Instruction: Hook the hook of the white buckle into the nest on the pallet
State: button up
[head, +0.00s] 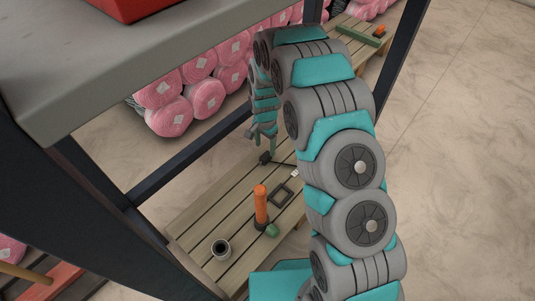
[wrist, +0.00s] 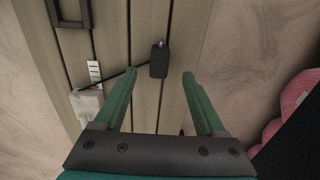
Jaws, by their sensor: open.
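A small white block (wrist: 87,103), which looks like the white buckle, lies on the wooden slatted pallet (wrist: 112,25) at the left of the wrist view. A striped white strip (wrist: 94,72) is beside it. A thin dark cord runs from near the block to a black block (wrist: 158,60). I cannot tell which part is the hook or the nest. My gripper (wrist: 159,72) is open and empty, its green fingers pointing toward the black block, which shows between the tips. In the head view my gripper (head: 262,143) is above the pallet's far part, near the black block (head: 265,158).
A black square frame (head: 282,195), an orange-handled tool (head: 261,205), a green item (head: 272,230) and a dark cup (head: 221,248) stand nearer on the pallet. A grey table (head: 90,95) with dark legs stands at the left. Pink rolls (head: 205,98) are stacked behind.

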aim_at(266, 155)
notch_tip(266, 155, down, 7)
jog(key=shift+d+r, duration=0.1)
jog(key=shift+r, duration=0.1)
dwell(0.3)
grip_shut()
dwell(0.4)
